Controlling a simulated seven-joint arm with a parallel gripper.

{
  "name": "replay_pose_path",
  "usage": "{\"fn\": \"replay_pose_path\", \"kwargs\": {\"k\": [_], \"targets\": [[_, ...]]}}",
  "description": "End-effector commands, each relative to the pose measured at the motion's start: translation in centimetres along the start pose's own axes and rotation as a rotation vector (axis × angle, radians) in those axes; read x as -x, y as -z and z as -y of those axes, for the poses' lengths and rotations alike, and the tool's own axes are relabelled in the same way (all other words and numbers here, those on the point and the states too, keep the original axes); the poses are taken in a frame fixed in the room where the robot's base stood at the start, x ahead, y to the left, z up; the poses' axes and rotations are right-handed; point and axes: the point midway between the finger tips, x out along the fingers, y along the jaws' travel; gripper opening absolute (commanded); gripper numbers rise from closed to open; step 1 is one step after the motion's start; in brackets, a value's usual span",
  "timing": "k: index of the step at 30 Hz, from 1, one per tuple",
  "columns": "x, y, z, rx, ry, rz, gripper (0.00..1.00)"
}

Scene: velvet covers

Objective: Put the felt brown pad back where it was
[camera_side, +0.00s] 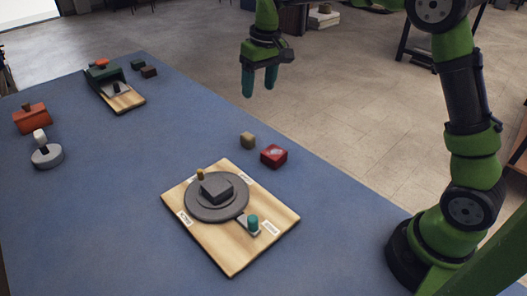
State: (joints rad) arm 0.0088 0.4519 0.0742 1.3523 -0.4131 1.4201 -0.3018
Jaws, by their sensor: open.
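My gripper (260,92), with teal fingers, is open and empty, raised high at the top middle of the side view. Two small brown blocks show; I cannot tell which is the felt brown pad. A tan-brown one (247,140) lies on the blue table near its right edge, beside a red block. A darker brown one (149,71) lies at the far end. A wooden board (228,262) in front carries a round grey turntable (190,208) with a grey square block (217,186) on it. A teal knob (253,222) stands on a grey slider at the board's right.
The red block (273,156) has a pale mark. An orange-red box (31,119) and a white-knobbed grey disc (46,157) stand left. The table's middle is clear.

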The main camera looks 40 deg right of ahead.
Motion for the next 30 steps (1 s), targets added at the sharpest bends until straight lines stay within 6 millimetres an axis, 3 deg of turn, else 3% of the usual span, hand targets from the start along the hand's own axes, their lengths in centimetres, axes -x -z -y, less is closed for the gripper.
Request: {"fn": "replay_pose_path", "kwargs": {"k": [1, 3, 9, 13, 18, 24, 30], "targets": [[2.2, -1.7, 0.1, -0.013, 0.010, -0.038, 0.63], [4.3, -4.0, 0.1, -0.036, 0.026, -0.086, 0.63], [8.2, -11.5, 0.1, -0.118, 0.086, -0.220, 0.63], [9.0, -16.6, -0.1, -0.178, 0.133, -0.306, 0.63], [8.3, -22.0, -0.3, -0.251, 0.194, -0.397, 0.63], [7.1, -24.9, -0.4, -0.297, 0.234, -0.450, 0.63], [6.9, -25.3, -0.4, -0.305, 0.239, -0.455, 0.63]]}}
